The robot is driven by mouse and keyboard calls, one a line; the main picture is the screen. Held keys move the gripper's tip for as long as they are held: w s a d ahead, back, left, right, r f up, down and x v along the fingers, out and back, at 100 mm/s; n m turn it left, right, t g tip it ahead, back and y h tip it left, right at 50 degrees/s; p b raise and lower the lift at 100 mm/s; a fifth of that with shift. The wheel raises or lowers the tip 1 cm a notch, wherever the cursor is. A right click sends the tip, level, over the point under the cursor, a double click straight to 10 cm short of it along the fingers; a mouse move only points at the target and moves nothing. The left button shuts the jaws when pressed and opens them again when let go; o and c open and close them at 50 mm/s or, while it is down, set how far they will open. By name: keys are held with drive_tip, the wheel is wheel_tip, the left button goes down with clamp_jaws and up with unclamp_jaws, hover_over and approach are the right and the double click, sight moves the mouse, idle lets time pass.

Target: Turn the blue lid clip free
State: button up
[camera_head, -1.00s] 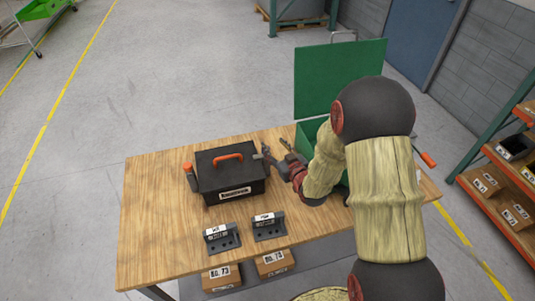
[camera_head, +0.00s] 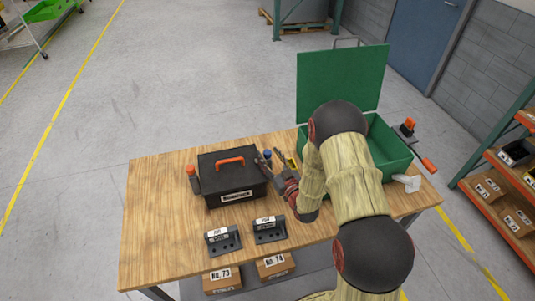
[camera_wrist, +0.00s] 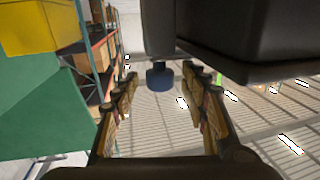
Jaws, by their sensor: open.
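The black toolbox (camera_head: 228,187) with an orange handle stands on the table, with a white label on its front. A blue clip (camera_head: 267,154) shows as a small spot at its right side. In the wrist view the blue clip (camera_wrist: 160,76) hangs under a dark part, ahead and between the fingertips. The dark toolbox (camera_wrist: 255,40) fills the upper right there. My gripper (camera_head: 269,164) is beside the toolbox's right side. In the wrist view my gripper (camera_wrist: 160,88) is open, with a finger on each side of the clip; contact cannot be told.
An orange-topped post (camera_head: 192,178) stands at the toolbox's left side. Two black labelled blocks (camera_head: 223,240) (camera_head: 269,230) lie in front. A green box (camera_head: 392,148) with raised lid is at right, near a yellow item (camera_head: 291,163). The table's left part is clear.

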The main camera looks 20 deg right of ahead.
drive_tip(key=shift+w+a, duration=0.2)
drive_tip(key=shift+w, duration=0.6)
drive_tip(key=c, duration=0.3)
drive_tip(key=c, duration=0.7)
clamp_jaws()
